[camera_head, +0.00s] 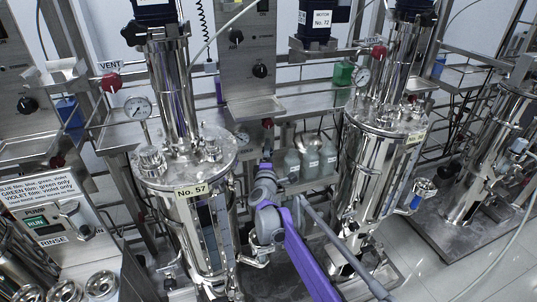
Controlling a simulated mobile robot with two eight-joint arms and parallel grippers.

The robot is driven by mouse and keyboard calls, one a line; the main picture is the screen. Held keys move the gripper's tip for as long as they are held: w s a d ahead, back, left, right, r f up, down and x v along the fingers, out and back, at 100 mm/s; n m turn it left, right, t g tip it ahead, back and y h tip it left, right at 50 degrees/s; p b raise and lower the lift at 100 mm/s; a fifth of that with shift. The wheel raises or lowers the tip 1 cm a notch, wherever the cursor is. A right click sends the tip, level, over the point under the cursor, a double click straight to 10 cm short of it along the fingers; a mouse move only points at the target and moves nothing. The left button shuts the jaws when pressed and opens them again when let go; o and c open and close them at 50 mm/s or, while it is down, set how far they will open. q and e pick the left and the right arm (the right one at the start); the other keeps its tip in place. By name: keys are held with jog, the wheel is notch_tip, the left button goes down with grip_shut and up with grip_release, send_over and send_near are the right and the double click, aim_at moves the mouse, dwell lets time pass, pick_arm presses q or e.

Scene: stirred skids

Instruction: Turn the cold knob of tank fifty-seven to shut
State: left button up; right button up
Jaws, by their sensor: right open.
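Tank fifty-seven (205,230) is a shiny steel vessel left of the middle, with a "No. 57" label (191,191) below its lid. I cannot make out a knob marked cold on it. A small red knob (267,122) shows behind the tank, right of its lid; its label cannot be read. My right gripper (266,163) is at the end of the purple and grey arm, just right of the tank and below that red knob. It is open and small in the view, and no contact can be made out. My left gripper is not in view.
A second steel tank (375,170) stands to the right, with a blue-handled valve (415,202) low on its side. A rinse panel (62,220) is at the left. Grey floor (440,265) is free at lower right.

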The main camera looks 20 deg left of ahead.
jog(key=shift+c, duration=0.3)
grip_shut()
jog(key=shift+r+m+p, duration=0.1)
jog(key=shift+m+p, duration=0.45)
jog(key=shift+m, duration=0.15)
jog(key=shift+m+g, duration=0.5)
jog(key=shift+m, duration=0.1)
jog(key=shift+m+g, duration=0.4)
jog(key=shift+m, duration=0.5)
jog(key=shift+m+g+b, duration=0.3)
jog(key=shift+m+b, duration=0.5)
jog(key=shift+b, duration=0.05)
